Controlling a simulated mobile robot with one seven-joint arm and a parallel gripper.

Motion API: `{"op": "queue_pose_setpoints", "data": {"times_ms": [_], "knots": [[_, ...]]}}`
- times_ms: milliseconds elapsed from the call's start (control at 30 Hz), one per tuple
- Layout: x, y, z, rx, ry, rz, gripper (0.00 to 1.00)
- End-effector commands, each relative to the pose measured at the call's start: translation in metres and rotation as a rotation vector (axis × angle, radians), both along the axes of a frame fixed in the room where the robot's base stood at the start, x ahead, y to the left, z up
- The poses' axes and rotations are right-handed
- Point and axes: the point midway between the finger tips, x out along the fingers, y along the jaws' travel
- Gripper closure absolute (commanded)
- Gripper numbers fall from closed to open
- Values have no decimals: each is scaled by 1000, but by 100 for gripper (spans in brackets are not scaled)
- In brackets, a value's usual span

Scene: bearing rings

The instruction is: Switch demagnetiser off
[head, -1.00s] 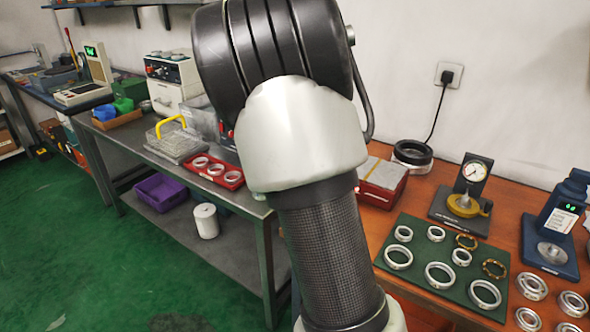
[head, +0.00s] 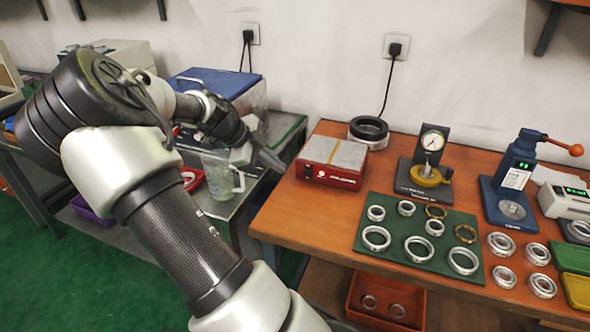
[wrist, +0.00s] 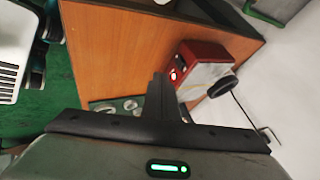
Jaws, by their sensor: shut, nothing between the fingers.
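The demagnetiser (head: 345,152) is a red box with a pale grey top plate. It stands at the left end of the orange-brown bench, and its front face carries a dark switch and a white round mark. In the wrist view the demagnetiser (wrist: 207,52) lies beyond the fingers, its switch side facing them. My gripper (head: 278,167) is just left of the box, apart from it, with its fingers pointing towards it. In the wrist view my gripper (wrist: 159,76) has its dark fingers together and empty. I cannot tell the switch's position.
A black ring (head: 368,131) lies behind the box with a cable nearby. A dial gauge stand (head: 427,160) and a green mat (head: 395,257) with several rings are to the right. A clear jug (head: 222,180) stands on the grey bench below my wrist.

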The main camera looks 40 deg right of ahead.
Motion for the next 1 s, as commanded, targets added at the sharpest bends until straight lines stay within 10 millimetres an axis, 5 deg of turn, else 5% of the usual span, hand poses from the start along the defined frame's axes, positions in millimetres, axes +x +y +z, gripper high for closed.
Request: {"op": "queue_pose_setpoints", "data": {"times_ms": [567, 1000], "knots": [[-15, -64, -82, 1, 3, -4, 100], [5, -96, -72, 1, 1, 0, 100]]}}
